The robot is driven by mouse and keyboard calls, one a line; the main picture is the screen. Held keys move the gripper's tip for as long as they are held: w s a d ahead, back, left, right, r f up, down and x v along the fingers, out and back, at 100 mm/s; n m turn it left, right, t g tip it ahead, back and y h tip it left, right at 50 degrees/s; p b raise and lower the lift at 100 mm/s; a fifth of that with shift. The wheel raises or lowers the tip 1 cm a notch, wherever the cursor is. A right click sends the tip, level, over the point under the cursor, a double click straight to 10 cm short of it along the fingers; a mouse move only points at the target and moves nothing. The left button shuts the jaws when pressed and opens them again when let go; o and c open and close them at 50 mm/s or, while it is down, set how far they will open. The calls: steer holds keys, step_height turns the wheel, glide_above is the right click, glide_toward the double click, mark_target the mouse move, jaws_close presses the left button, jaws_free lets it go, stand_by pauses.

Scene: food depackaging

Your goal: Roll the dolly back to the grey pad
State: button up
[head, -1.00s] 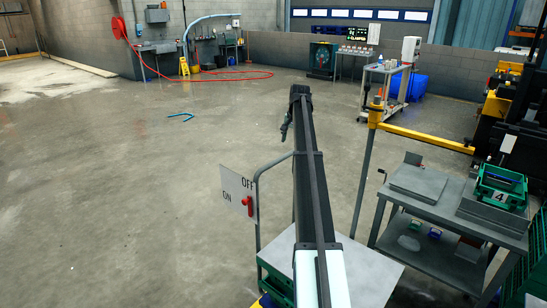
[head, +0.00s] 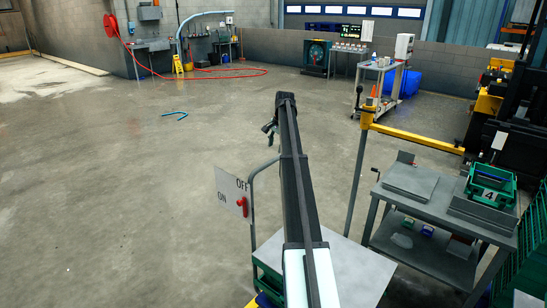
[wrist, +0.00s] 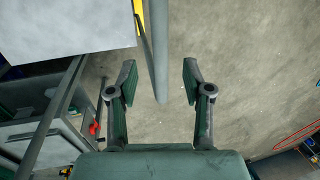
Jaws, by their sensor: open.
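A grey-topped unit (head: 350,270), perhaps the dolly, stands in front of me in the head view, with green crates below its top. A bent grey tube handle (head: 252,205) rises at its left side. My gripper (head: 268,130) hangs small and dark off the arm's far end, by the handle's top. In the wrist view my gripper (wrist: 158,82) is open, its two fingers apart. A grey tube (wrist: 157,35) shows between the fingers, with a gap on each side; whether it touches a finger I cannot tell. I cannot make out a grey pad.
A sign with ON and OFF and a red lever (head: 241,205) is by the handle. A steel cart (head: 412,215) with a green crate (head: 490,187) stands at the right. A yellow rail (head: 420,137) crosses behind it. The floor (head: 120,200) at the left is mostly clear.

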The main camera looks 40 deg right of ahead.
mark_target(273, 159)
steer(key=f, duration=0.2)
steer(key=w+f+p, duration=0.1)
steer(key=f, duration=0.4)
steer(key=shift+w+a+f+p, duration=0.15)
steer(key=shift+w+f+p, duration=0.1)
steer(key=shift+f+p, duration=0.1)
jaws_close()
